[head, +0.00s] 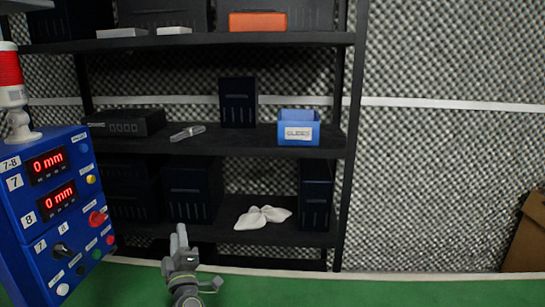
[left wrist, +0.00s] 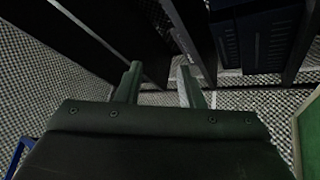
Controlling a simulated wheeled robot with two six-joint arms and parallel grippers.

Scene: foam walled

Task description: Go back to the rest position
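My left gripper (head: 179,240) is low in the head view, in front of the shelf and above the green surface (head: 380,290). In the left wrist view, the two fingers of the left gripper (left wrist: 158,80) stand apart with nothing between them. It is open and empty. My right gripper shows in neither view.
A blue control panel (head: 42,225) with red displays and a red-topped lamp (head: 12,85) stands close at the left. A black shelf (head: 270,234) holds dark boxes, a blue bin (head: 298,128) and a white cloth (head: 263,217). A cardboard box (head: 527,240) is at far right.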

